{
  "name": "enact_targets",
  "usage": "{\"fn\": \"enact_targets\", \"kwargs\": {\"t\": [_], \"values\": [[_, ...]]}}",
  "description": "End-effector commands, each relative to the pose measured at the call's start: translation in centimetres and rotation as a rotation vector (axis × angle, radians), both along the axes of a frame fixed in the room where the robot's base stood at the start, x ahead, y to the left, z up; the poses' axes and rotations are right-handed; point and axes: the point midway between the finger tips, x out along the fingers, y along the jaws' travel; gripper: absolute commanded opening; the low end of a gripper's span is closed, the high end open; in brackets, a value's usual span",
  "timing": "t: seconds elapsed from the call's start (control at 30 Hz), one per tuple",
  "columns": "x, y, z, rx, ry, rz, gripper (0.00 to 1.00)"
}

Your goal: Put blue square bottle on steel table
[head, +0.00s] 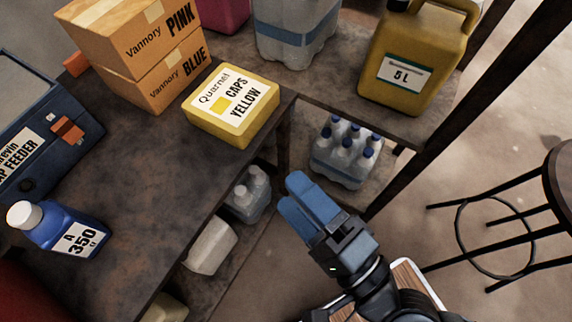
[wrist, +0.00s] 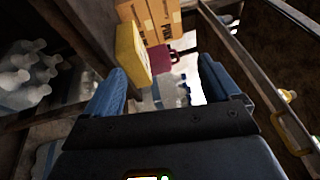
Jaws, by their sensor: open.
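The blue square bottle (head: 68,230) has a white cap and a label reading "A 350". It appears to stand upright on a dark, mottled tabletop (head: 140,190) at the left of the head view. Whether this tabletop is the steel table I cannot tell. My gripper (head: 300,200) has blue fingers and is beyond the tabletop's right edge, well to the right of the bottle and apart from it. In the wrist view my gripper (wrist: 160,80) is open with nothing between its fingers. The bottle does not show in the wrist view.
A blue cap feeder (head: 45,130), cardboard boxes (head: 150,65) and a yellow caps box (head: 231,105) crowd the tabletop's back. A yellow jerrycan (head: 415,60) stands on another surface. Bottle packs (head: 345,150) sit below. A stool (head: 560,180) is at right. The tabletop's middle is clear.

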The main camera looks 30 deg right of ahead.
Motion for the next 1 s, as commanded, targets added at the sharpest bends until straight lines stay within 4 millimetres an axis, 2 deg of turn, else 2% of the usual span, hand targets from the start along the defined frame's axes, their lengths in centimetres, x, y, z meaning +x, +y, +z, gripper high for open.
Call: {"fn": "enact_targets", "kwargs": {"t": [0.03,0.2,0.4,0.5,0.7,1.0], "values": [[-1.5,-2.3,0.1,-0.163,-0.013,-0.043,0.90],[-6.5,-7.2,0.7,-0.758,-0.031,-0.117,0.90],[-11.8,-10.4,1.4,-1.354,0.030,-0.099,0.90],[-13.4,-11.2,1.6,-1.541,0.061,-0.067,0.90],[-14.6,-11.6,1.8,-1.683,0.083,-0.031,0.90],[-14.6,-11.6,1.6,-1.683,0.081,-0.032,0.90]]}}
